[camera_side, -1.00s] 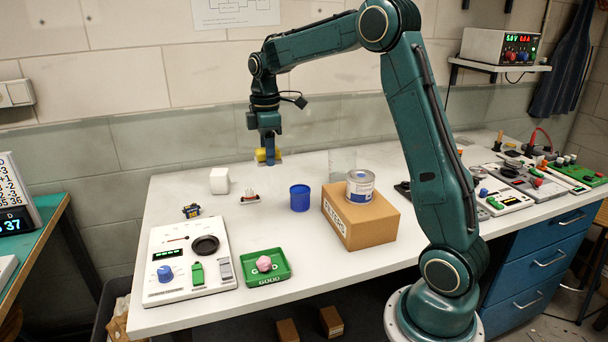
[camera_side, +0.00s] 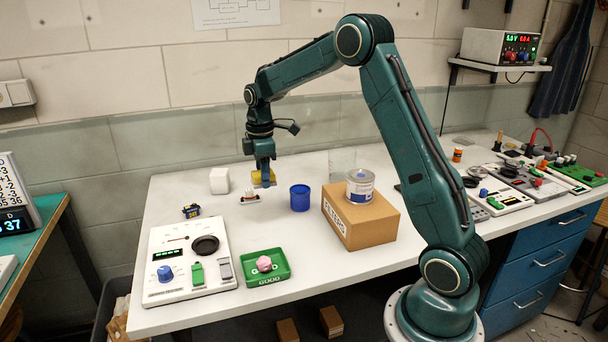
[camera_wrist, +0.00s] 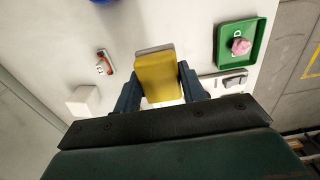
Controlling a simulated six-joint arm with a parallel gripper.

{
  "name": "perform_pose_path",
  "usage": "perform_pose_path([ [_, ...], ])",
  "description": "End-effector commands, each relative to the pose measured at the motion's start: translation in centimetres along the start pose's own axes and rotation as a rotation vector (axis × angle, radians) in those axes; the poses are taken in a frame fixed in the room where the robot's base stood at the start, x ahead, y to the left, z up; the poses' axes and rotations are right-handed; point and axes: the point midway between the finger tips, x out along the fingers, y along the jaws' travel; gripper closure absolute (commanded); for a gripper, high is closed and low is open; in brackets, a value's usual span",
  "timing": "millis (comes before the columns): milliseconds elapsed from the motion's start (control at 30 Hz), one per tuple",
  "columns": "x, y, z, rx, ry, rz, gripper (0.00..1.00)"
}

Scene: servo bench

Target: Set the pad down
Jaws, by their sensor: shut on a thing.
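The pad is a yellow block with a grey edge; it shows in the side view (camera_side: 262,178) and in the wrist view (camera_wrist: 157,75). My gripper (camera_side: 264,174) is shut on it, with one dark finger on each side in the wrist view (camera_wrist: 160,88). The pad hangs low near the back of the white table (camera_side: 330,255), just behind and right of a small white and red part (camera_side: 249,197) in the side view. I cannot tell whether its underside touches the table.
A white cube (camera_side: 219,181) stands to the left, a blue cup (camera_side: 300,198) to the right. A cardboard box (camera_side: 360,220) bears a tin (camera_side: 360,186). In front are a white tester panel (camera_side: 166,286), a green tray (camera_side: 265,281) with a pink lump (camera_side: 264,263), and a small servo (camera_side: 191,211).

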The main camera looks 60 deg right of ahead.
Motion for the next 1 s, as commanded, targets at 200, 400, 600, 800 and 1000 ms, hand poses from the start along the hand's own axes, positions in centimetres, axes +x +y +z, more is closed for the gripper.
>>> perform_pose_path([
  [200,4.3,-0.1,0.0,0.0,-0.002,-0.004,0.81],
  [400,7.6,-0.1,0.0,0.0,-0.001,-0.003,0.81],
  [600,9.1,0.0,0.0,0.0,0.0,0.0,0.81],
  [800,9.2,0.0,0.0,0.0,0.0,0.0,0.81],
  [1000,10.9,-0.1,0.0,0.0,-0.001,-0.002,0.81],
])
